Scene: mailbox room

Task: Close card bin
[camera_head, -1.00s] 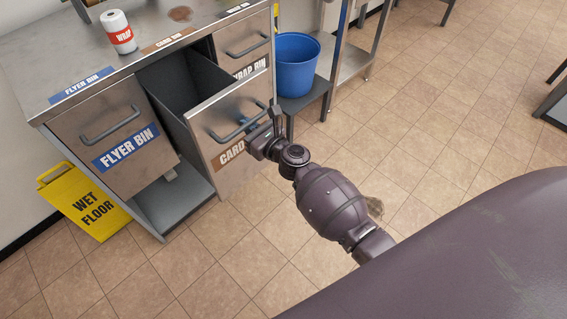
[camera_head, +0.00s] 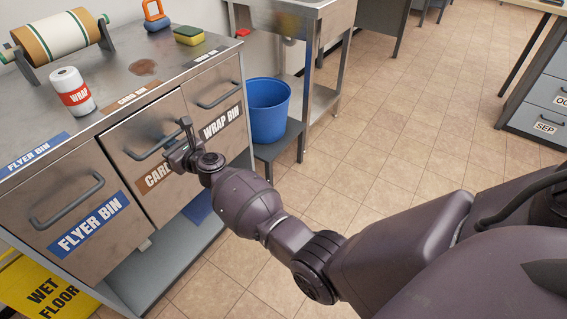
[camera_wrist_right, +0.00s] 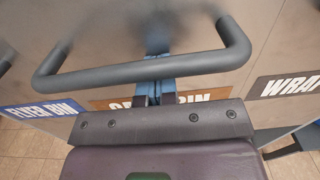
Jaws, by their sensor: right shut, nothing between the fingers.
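The card bin (camera_head: 158,137) is the middle drawer of the metal counter, with a brown label. Its front now sits about level with the flyer bin and wrap bin fronts on either side. My right gripper (camera_head: 186,133) is shut and empty, at the card bin's front by the right part of its handle. In the right wrist view the card bin handle (camera_wrist_right: 150,72) crosses just in front of the fingertips (camera_wrist_right: 154,92), which point at the drawer front. Whether the fingers touch the front is hidden. My left gripper is not in view.
The flyer bin (camera_head: 68,208) is left of the card bin and the wrap bin (camera_head: 214,98) is right. A blue bucket (camera_head: 268,112) sits on a low shelf to the right. A yellow wet floor sign (camera_head: 35,285) stands at left.

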